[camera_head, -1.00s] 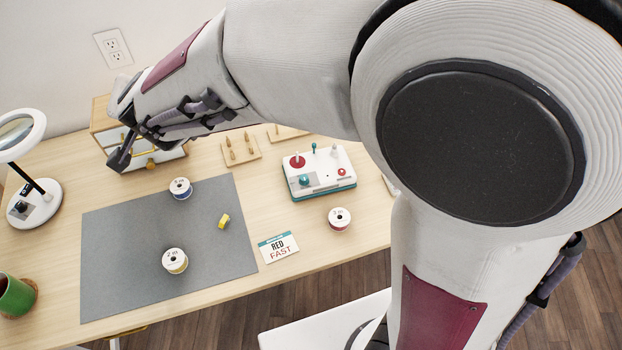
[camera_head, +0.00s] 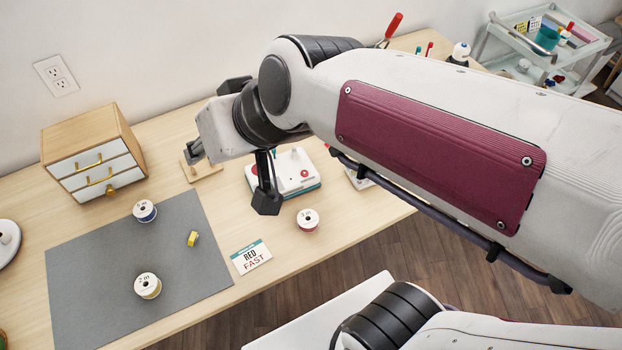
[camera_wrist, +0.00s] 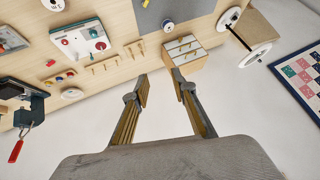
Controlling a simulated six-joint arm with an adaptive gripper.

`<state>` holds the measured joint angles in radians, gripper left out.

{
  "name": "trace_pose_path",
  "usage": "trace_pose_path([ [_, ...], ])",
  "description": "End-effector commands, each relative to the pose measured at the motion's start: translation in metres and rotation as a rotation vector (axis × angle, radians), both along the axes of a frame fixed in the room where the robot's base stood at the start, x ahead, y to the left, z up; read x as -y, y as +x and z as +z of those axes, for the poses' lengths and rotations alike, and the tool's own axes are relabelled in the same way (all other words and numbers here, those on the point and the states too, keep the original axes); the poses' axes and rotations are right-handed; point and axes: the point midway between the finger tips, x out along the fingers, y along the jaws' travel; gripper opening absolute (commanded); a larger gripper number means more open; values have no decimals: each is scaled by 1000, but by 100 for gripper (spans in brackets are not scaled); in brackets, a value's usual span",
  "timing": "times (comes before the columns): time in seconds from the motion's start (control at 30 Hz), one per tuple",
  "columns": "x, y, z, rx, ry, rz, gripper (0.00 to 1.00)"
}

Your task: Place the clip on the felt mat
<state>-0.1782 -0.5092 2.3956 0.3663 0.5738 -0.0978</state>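A small yellow piece (camera_head: 192,238), which looks like the clip, lies on the grey felt mat (camera_head: 95,280), near the mat's right edge. My gripper (camera_head: 193,153) is above the back of the table, to the right of the drawer cabinet, and apart from the clip. In the wrist view my gripper (camera_wrist: 160,78) has its two fingers spread with nothing between them. A corner of the mat (camera_wrist: 184,8) shows at the top of the wrist view.
Two thread spools, one blue (camera_head: 144,211) and one yellowish (camera_head: 148,286), stand on the mat. The drawer cabinet (camera_head: 94,160) is behind it. A label card (camera_head: 251,257), a red spool (camera_head: 308,220) and a control box (camera_head: 296,176) are to the right.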

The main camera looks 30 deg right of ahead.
Motion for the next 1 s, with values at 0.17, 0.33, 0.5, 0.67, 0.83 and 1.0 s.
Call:
trace_pose_path([
  [0.17,49,-45,-17,-65,-127,-32,26],
  [0.33,88,-82,-31,-128,-232,-76,26],
  [0.5,108,-103,-38,-166,-288,-106,26],
  [0.67,113,-107,-40,-174,-301,-113,26],
  [0.83,112,-106,-40,-174,-300,-111,26],
  [1.0,112,-106,-40,-173,-299,-111,26],
])
